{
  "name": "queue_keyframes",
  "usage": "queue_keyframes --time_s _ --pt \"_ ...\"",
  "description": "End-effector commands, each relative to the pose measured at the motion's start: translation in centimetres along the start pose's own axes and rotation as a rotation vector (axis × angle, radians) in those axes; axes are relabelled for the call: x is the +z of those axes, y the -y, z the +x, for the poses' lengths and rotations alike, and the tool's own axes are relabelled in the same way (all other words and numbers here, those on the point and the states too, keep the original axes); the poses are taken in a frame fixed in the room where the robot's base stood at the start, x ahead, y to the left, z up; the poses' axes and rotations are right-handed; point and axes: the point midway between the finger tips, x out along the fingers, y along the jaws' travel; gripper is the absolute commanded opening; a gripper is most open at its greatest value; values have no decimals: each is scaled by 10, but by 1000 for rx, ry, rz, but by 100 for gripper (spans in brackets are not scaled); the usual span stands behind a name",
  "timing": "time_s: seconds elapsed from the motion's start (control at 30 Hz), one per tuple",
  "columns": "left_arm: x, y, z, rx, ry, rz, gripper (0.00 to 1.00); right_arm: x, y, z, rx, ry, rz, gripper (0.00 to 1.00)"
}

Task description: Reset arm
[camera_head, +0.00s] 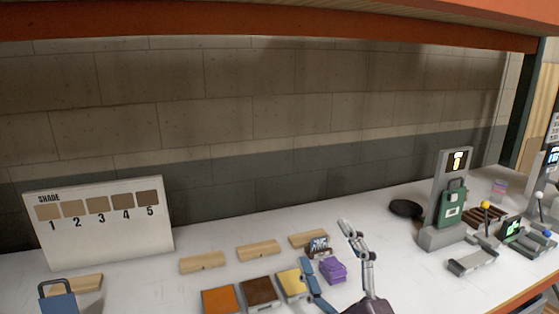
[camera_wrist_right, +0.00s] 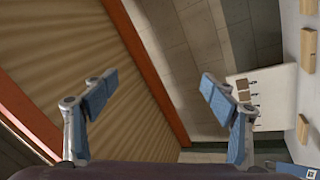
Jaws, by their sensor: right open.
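My right gripper (camera_head: 326,244) is open in the head view, raised at the front of the white table, right of the middle. Its two fingers stand apart with nothing between them. In the right wrist view the fingers (camera_wrist_right: 158,88) are spread wide and empty, with the wall and a slatted surface behind them. A purple block (camera_head: 333,270) shows between the fingers in the head view, but it appears to lie on the table beyond them. My left gripper is in neither view.
A SHADE board (camera_head: 100,222) stands at the left, behind a blue handled container (camera_head: 58,301). Orange (camera_head: 219,300), brown (camera_head: 259,291) and yellow (camera_head: 291,284) tiles lie beside the gripper. A grey station (camera_head: 440,236) holds a green container (camera_head: 452,208) at right. An orange shelf beam (camera_head: 250,22) crosses above.

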Motion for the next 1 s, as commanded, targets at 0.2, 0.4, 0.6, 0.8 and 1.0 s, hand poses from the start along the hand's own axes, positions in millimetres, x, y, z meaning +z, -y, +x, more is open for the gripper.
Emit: queue_keyframes --time_s 0.2,0.4,0.6,0.8,1.0 --pt "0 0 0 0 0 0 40 124 76 -86 -213 533 349 78" --pt "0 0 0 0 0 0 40 174 147 -208 -411 969 595 78" --pt "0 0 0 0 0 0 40 173 187 -317 -575 1297 752 78" --pt "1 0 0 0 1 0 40 150 204 -405 -713 1551 852 78" --pt "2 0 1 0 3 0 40 178 254 -416 -734 1576 848 78"
